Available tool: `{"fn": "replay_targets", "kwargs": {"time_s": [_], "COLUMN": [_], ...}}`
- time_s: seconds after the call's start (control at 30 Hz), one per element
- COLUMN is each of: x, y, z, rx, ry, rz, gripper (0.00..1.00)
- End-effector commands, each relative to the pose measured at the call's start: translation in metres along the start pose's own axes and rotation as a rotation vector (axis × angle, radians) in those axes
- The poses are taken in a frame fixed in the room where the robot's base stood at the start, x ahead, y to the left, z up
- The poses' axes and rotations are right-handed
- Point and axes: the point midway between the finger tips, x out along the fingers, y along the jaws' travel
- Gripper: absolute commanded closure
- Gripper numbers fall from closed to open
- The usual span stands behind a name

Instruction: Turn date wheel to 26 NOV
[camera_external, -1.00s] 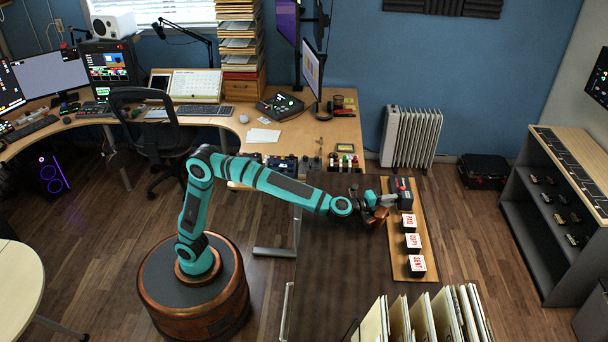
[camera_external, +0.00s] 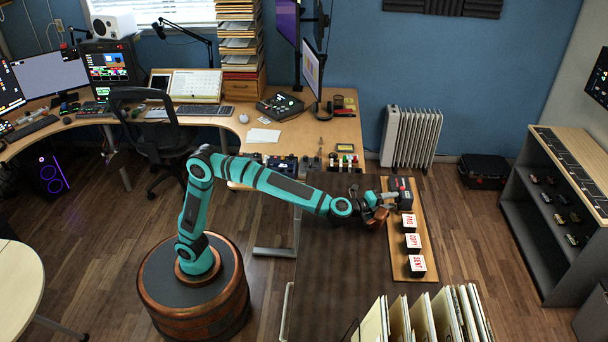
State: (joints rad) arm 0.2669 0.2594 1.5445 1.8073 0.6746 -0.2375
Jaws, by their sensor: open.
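The date stamp (camera_external: 405,193), a dark block with a reddish part, stands at the far end of a narrow wooden board (camera_external: 424,246). Its date wheel and the date on it are too small to read. My gripper (camera_external: 391,200) is at the left side of the stamp, with its fingers pointing toward it. It is open. Whether a finger touches the stamp or its wheel I cannot tell, as the wrist and fingers partly cover that side.
Three white-topped stamps, marked PAID (camera_external: 408,222), COPY (camera_external: 413,243) and SENT (camera_external: 417,265), stand in a row nearer on the board. Upright folders (camera_external: 430,318) are at the bottom. A radiator (camera_external: 411,137) stands behind. The dark surface left of the board is clear.

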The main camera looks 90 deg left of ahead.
Motion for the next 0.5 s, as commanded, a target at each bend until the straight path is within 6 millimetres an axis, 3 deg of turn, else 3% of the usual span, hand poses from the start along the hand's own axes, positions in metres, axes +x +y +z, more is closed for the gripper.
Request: {"fn": "replay_targets", "kwargs": {"time_s": [0.17, 0.5], "x": [-0.015, -0.080], "y": [-0.001, -0.001], "z": [-0.001, -0.001], "rx": [0.000, -0.001], "ry": [0.002, 0.002], "rz": [0.000, -0.001], "gripper": [0.55, 0.55]}}
